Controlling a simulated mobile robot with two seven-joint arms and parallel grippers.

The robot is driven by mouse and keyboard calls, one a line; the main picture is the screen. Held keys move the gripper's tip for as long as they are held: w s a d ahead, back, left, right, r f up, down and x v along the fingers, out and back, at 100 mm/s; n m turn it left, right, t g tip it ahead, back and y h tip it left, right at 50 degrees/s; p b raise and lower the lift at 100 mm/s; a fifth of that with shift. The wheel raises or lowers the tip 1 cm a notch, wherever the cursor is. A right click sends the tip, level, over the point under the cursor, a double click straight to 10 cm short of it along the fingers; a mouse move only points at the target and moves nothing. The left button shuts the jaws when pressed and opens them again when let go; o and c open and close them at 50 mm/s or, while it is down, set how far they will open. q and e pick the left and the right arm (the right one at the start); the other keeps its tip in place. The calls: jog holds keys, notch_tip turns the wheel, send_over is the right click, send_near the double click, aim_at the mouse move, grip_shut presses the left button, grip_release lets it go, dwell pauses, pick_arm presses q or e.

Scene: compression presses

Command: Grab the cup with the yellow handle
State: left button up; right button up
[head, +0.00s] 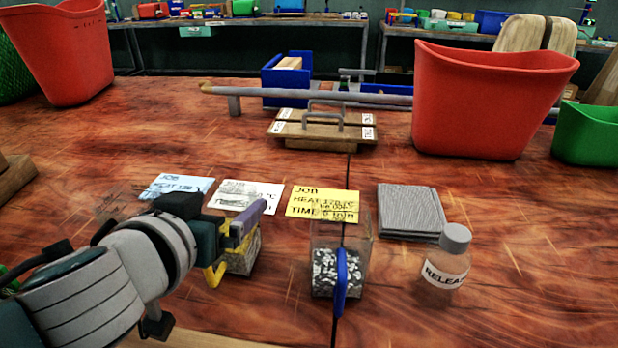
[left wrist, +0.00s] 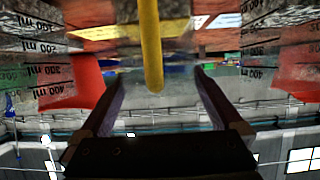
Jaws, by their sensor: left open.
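The cup with the yellow handle (head: 215,274) stands on the wooden table at lower left of centre in the head view, partly hidden by my left gripper (head: 240,232). Its clear body (head: 243,262) holds grey material. In the left wrist view the yellow handle (left wrist: 151,45) is between the two spread fingers of my left gripper (left wrist: 159,80), with gaps on both sides. Millilitre marks show on the clear walls beyond. A second clear cup (head: 325,250) with a blue handle (head: 341,283) and black-and-white bits stands to the right. My right gripper is not in view.
A bottle labelled release (head: 446,262) and a grey cloth stack (head: 411,211) are to the right. Blue, white and yellow (head: 323,204) job cards lie behind the cups. Red bins (head: 490,100) and a wooden press plate (head: 322,130) stand farther back. The front right table area is clear.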

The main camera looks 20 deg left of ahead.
pick_arm(q)
jog(key=shift+c, duration=0.2)
grip_shut()
dwell(0.6)
